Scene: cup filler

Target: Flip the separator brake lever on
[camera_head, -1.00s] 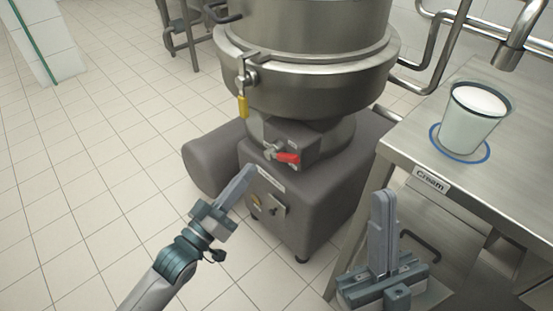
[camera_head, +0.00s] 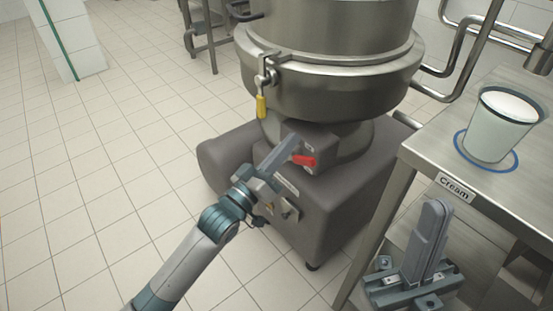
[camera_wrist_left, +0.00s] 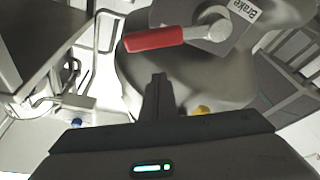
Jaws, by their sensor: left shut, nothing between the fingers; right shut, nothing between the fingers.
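The separator (camera_head: 330,75) is a large steel drum on a dark grey base. Its brake lever has a red handle (camera_head: 304,160) on a grey block, partly hidden in the head view. In the left wrist view the red handle (camera_wrist_left: 153,39) extends left from a silver pivot beside a "Brake" label (camera_wrist_left: 243,10). My left gripper (camera_head: 294,139) is shut and empty. Its tip is at the lever's block, left of the red handle; in the left wrist view the fingers (camera_wrist_left: 158,80) end just below the handle, seemingly apart from it. My right gripper (camera_head: 436,207) is shut and empty beside the table.
A yellow-handled lever (camera_head: 261,105) hangs on the drum's left side. A steel table (camera_head: 425,150) with a "Cream" label stands at the right, carrying a white-filled cup (camera_head: 500,125) on a blue ring. The tiled floor at the left is clear.

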